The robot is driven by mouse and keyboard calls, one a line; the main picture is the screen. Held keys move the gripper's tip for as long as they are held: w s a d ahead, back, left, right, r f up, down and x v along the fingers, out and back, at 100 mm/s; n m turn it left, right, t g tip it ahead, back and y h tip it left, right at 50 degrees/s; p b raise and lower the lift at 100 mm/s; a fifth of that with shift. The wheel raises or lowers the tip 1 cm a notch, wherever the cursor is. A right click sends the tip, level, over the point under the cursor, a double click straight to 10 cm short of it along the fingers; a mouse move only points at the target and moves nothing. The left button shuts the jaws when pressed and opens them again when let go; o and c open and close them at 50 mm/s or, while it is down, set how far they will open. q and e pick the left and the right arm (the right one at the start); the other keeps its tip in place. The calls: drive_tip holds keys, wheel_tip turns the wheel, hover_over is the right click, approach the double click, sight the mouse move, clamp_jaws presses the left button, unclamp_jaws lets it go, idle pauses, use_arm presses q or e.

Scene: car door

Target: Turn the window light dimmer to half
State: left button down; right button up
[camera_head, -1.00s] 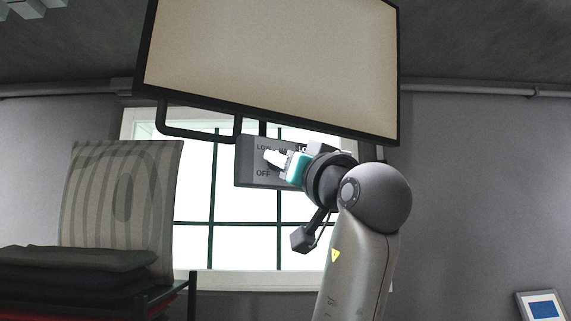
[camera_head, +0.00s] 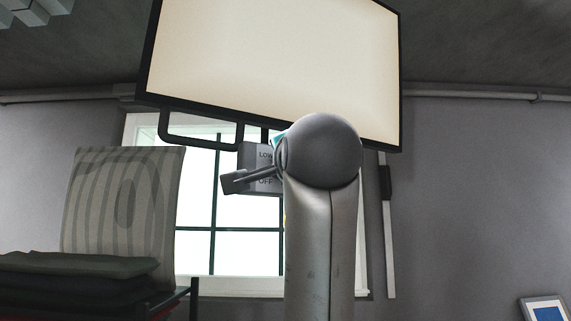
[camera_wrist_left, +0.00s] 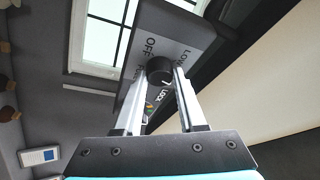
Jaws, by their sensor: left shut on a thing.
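The window light (camera_head: 275,65) is a large framed panel, glowing pale cream at the top of the head view. Its grey control box (camera_head: 252,157) hangs below it, marked LOW and OFF, and is partly hidden by my arm. In the left wrist view the box (camera_wrist_left: 182,32) shows OFF and other lettering. The round black dimmer knob (camera_wrist_left: 158,69) sits on its face. My left gripper (camera_wrist_left: 160,76) is shut on the knob, one finger on each side. In the head view my own arm hides the fingers and knob. My right gripper is in neither view.
A bright window (camera_head: 200,195) lies behind the box. A bent dark pipe handle (camera_head: 198,140) runs under the panel at left. A striped cushion (camera_head: 120,205) and dark folded cushions (camera_head: 75,277) stand at lower left. A framed picture (camera_head: 546,309) is at lower right.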

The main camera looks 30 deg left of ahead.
use_arm(q)
drive_tip(key=m+h, duration=0.1)
drive_tip(key=m, duration=0.1)
drive_tip(key=m+h+p, duration=0.1)
drive_tip(key=m, duration=0.2)
drive_tip(key=shift+r+g, duration=0.15)
drive_tip(key=shift+g, duration=0.15)
drive_tip(key=shift+m, duration=0.3)
drive_tip(key=shift+c, duration=2.4)
unclamp_jaws()
drive_tip(key=b+v, duration=0.8)
drive_tip(key=v, duration=0.7)
drive_tip(key=shift+r+b, duration=0.15)
drive_tip(key=shift+b, duration=0.15)
drive_tip(key=shift+s+d, duration=0.1)
